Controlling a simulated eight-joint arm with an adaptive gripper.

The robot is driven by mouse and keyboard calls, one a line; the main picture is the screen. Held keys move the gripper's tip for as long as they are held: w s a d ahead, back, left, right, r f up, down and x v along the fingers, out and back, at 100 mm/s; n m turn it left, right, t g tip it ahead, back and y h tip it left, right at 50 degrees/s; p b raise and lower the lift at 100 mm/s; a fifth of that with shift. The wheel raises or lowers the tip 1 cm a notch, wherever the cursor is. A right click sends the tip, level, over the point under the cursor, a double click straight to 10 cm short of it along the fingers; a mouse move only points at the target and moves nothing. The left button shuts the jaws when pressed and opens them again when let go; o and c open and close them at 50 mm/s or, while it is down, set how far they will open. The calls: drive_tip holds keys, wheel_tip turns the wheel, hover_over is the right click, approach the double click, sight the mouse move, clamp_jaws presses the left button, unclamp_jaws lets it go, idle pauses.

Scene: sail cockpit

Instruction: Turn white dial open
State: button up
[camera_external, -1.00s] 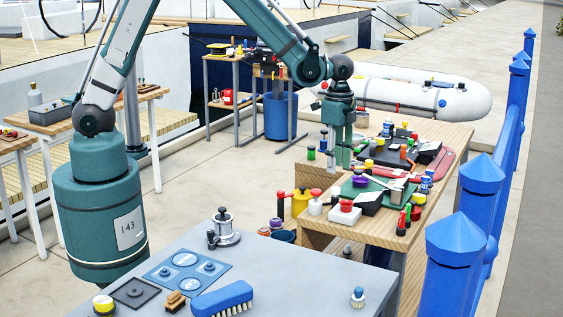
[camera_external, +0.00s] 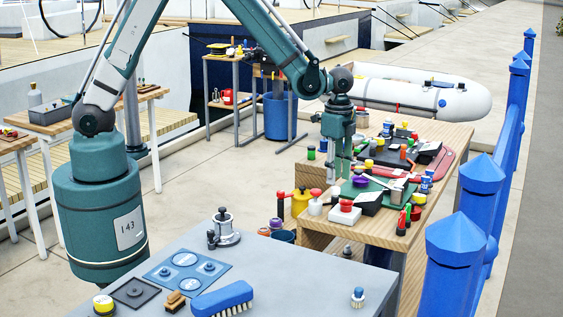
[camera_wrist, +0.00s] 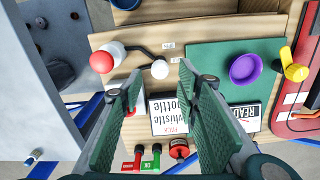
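In the wrist view a small white round knob (camera_wrist: 160,69) stands on the wooden bench, at the end of a dark curved bar. It is the likeliest white dial, but I see no marking on it that shows its setting. In the external view my gripper (camera_external: 339,172) points down over the left part of the bench. I cannot pick out the knob there.
A red-topped white piece (camera_wrist: 101,61) is left of the knob. A white lettered box (camera_wrist: 174,115) lies between the fingers' lower parts. A green mat (camera_wrist: 215,58) with a purple dish (camera_wrist: 246,69) is on the right. Several small items crowd the bench (camera_external: 318,228).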

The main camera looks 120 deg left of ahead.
sight(336, 188)
drive_tip(key=shift+f, duration=2)
drive_tip(key=shift+c, duration=0.3)
drive_tip(key=c, duration=0.9)
